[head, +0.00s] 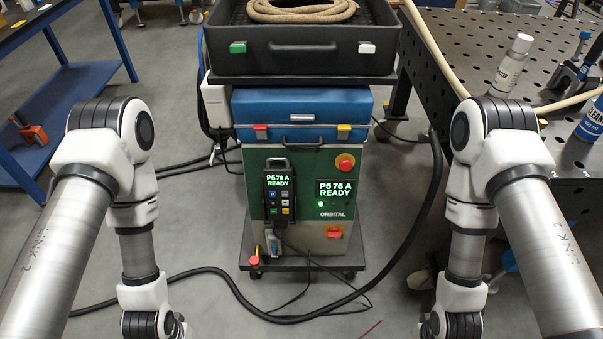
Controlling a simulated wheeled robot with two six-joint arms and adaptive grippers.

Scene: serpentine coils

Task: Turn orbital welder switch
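The orbital welder (320,165) is a green and grey box marked ORBITAL, standing on a dark wheeled cart in the middle of the head view. Its screen (335,188) reads "P5 76 A READY", with a green light below. A red switch (334,232) sits on its lower right front; I cannot tell its exact turn. A round red knob on a yellow base (345,162) is at the upper right. A handheld pendant (280,192) with a lit screen hangs on the left front. Both my arms reach down at the sides; both grippers are outside the picture.
A blue case (300,107) and a black tray (300,58) with coiled hose sit above the welder. A perforated table (460,80) stands right, a blue bench (85,80) left. Black cables (240,295) cross the floor before the cart.

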